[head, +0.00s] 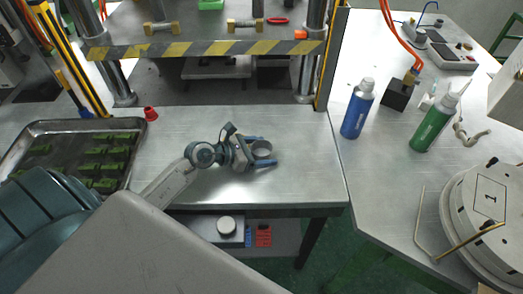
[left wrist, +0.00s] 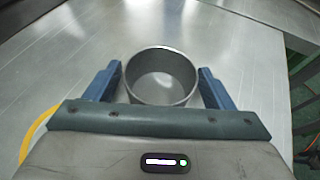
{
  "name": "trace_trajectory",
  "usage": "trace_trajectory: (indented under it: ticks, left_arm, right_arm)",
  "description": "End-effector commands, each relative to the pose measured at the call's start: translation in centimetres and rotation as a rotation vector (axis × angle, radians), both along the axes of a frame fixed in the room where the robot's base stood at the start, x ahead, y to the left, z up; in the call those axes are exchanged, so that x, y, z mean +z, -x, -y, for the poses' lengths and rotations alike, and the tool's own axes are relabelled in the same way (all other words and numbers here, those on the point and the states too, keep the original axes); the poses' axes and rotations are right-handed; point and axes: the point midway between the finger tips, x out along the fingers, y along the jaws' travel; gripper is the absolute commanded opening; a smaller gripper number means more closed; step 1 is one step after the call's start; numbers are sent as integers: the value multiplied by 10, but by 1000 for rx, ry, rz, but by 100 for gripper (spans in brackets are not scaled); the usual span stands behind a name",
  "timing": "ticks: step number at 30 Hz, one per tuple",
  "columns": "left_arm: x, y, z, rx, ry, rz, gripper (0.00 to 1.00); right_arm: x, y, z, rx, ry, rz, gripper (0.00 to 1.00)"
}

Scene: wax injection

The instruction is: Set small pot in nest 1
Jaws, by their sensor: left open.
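The small pot (head: 263,148) is a short, round, open-topped grey metal cup on the bare steel table. My left gripper (head: 268,151) is open, with one blue finger on each side of the pot. In the left wrist view the small pot (left wrist: 162,92) stands between the fingers of the left gripper (left wrist: 160,72), with a small gap visible at each side. A white round fixture (head: 470,225) with a square mark like a 1 is at the right edge; I cannot tell whether this is nest 1. My right gripper is not in view.
A metal tray (head: 60,128) of green pieces lies at the left. A small red cone (head: 151,114) stands near it. A striped press bar (head: 205,48) spans the back. A blue bottle (head: 357,110) and a green bottle (head: 432,125) stand on the right table. Steel around the pot is clear.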

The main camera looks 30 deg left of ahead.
Motion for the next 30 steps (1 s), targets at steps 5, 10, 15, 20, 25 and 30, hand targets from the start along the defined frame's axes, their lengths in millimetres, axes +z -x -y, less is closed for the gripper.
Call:
trace_trajectory:
  ticks: [5, 10, 15, 20, 25, 30]
  left_arm:
    - [5, 0, 0, 0, 0, 0, 76]
    - [7, 12, -9, -1, -6, 1, 76]
    - [15, 30, -22, -2, -7, -1, 76]
    - [23, 45, -33, -4, -7, -2, 76]
    - [31, 59, -43, -3, -6, -2, 76]
    - [38, 72, -52, -4, -5, -3, 76]
  right_arm:
    - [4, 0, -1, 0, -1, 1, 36]
    - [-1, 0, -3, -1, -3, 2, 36]
    - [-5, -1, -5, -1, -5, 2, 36]
    - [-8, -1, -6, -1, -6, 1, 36]
    - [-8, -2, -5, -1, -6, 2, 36]
    - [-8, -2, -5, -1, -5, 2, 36]
